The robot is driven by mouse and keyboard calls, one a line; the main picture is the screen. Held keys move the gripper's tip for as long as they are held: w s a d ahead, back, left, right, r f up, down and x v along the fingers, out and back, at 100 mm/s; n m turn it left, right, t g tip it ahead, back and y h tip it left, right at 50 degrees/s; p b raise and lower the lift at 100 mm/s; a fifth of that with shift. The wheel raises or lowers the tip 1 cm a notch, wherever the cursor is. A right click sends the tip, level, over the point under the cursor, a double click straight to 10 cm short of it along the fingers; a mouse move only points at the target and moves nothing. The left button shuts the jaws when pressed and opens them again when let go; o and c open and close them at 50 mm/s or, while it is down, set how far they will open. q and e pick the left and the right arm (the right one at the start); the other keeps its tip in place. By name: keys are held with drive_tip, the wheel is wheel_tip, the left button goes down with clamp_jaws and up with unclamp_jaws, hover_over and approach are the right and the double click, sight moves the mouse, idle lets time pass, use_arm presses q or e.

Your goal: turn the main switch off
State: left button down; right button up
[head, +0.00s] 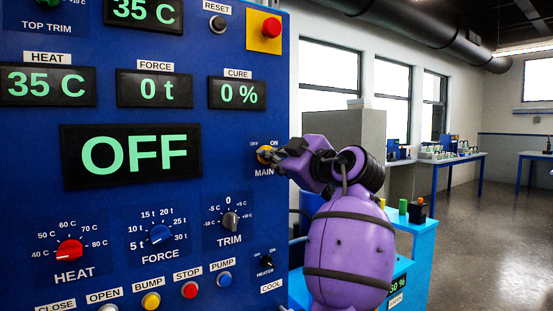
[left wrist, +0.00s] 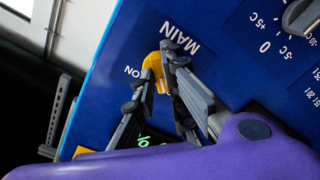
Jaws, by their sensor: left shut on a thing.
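The main switch is a yellow knob (head: 265,154) on the blue panel, between the small OFF and ON marks and above the label MAIN. The large display (head: 131,154) to its left reads OFF in green. My left gripper (head: 268,154) reaches the knob, with its purple arm to the right. In the left wrist view my left gripper (left wrist: 161,66) is shut on the yellow knob (left wrist: 154,62), one finger on each side. The fingers hide part of the knob and the OFF mark there, so I cannot tell exactly which way it points. My right gripper is not in view.
The panel also carries a red button on a yellow plate (head: 264,29), a red heat dial (head: 69,251), a blue force dial (head: 159,234), a grey trim dial (head: 230,221) and a row of push buttons. A blue bench (head: 406,223) stands behind my arm. Open floor lies at right.

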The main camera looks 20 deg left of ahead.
use_arm(q)
drive_tip(key=c, duration=1.8)
unclamp_jaws()
drive_tip(key=v, duration=1.2)
drive_tip(key=shift+s, duration=0.1)
